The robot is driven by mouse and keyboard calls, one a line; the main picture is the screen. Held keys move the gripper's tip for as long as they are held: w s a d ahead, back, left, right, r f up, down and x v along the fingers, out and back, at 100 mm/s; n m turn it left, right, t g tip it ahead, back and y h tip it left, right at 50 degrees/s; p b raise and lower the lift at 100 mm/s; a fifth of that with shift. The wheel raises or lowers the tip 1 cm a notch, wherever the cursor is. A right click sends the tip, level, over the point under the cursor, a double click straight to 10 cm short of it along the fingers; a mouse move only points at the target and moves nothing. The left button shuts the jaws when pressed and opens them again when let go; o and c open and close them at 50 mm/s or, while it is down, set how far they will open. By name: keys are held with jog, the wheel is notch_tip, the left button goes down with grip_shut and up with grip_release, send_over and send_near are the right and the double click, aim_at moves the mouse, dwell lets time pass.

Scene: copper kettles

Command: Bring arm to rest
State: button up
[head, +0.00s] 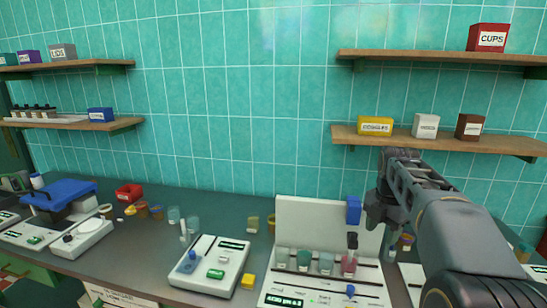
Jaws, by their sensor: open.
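My arm (456,235) reaches in from the lower right corner. My gripper (377,214) hangs at its far end, pointing down in front of the teal tiled wall, just right of a blue block (353,209) by the white back panel (313,222). It is open, and I see nothing held in it. The fingertips are small and dark, so their exact gap is hard to see. Below and left of it is a white machine with several cups, including a pink-red one (348,265).
A blue-lidded device (58,193) is at far left. An upper right shelf (440,57) and a lower right shelf (435,140) are above. Dark counter (225,205) shows between items.

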jog(key=s+a+f+m+t, duration=0.1)
jog(key=s+a+f+m, duration=0.4)
jog(key=s+m, duration=0.3)
jog(key=s+a+f+m+t, duration=0.2)
jog(key=s+a+f+m, duration=0.2)
jog(key=m, duration=1.2)
jog(key=s+f, duration=0.2)
jog(key=s, duration=0.2)
jog(key=shift+s+a+t, duration=0.2)
jog(key=shift+a+t, duration=0.1)
jog(key=shift+a, duration=0.1)
